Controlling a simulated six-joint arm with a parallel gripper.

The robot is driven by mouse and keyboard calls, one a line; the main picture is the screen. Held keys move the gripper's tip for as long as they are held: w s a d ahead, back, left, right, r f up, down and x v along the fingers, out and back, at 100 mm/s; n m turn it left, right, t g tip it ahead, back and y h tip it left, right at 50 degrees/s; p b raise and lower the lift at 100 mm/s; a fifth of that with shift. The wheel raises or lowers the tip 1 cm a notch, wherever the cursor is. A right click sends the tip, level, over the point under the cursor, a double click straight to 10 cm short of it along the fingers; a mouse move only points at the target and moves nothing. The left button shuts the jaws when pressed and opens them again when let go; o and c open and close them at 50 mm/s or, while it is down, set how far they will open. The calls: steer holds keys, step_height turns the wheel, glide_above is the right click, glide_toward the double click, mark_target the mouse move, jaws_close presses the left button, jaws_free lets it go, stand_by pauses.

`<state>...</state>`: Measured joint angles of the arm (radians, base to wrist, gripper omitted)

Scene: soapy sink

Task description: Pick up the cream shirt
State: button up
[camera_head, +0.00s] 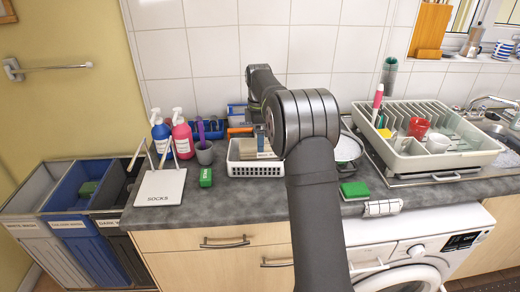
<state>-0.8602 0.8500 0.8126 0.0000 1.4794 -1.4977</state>
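I cannot pick out a cream shirt in this view. A small pale item (383,207) lies at the counter's front edge above the washing machine; I cannot tell what it is. My dark arm rises from the bottom across the middle of the view and reaches back over the counter. Its elbow and links hide part of the counter and the white basket. My gripper's fingers are hidden behind the arm.
A white basket (242,168) stands beside the arm. A dish rack (460,158) with cups is at right, above the washing machine (418,243). Wash bins (72,224) stand lower left.

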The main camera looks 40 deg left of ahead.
steer(key=f, duration=0.3)
steer(key=w+f, duration=0.1)
steer(key=f, duration=0.1)
steer(key=shift+a+f, duration=0.1)
steer(key=c, duration=1.2)
steer(key=shift+r, duration=0.45)
steer(key=shift+c, duration=0.2)
step_height(320, 180, up, 4)
steer(key=shift+f, duration=0.1)
steer(key=w+d+r, duration=0.2)
steer(key=d+r, duration=0.5)
steer(key=d, duration=0.4)
steer(key=s+a+f, duration=0.1)
steer(key=a+f, duration=0.1)
steer(key=a, duration=0.1)
steer(key=s+a+f, duration=0.1)
steer(key=a+f, duration=0.2)
steer(key=a, duration=0.1)
steer(key=s+a+f, duration=0.1)
steer(key=a+f, duration=0.1)
steer(key=a, duration=0.1)
steer(key=shift+s+a+f, duration=0.15)
steer(key=shift+a, duration=0.25)
steer(key=shift+f, duration=2.05)
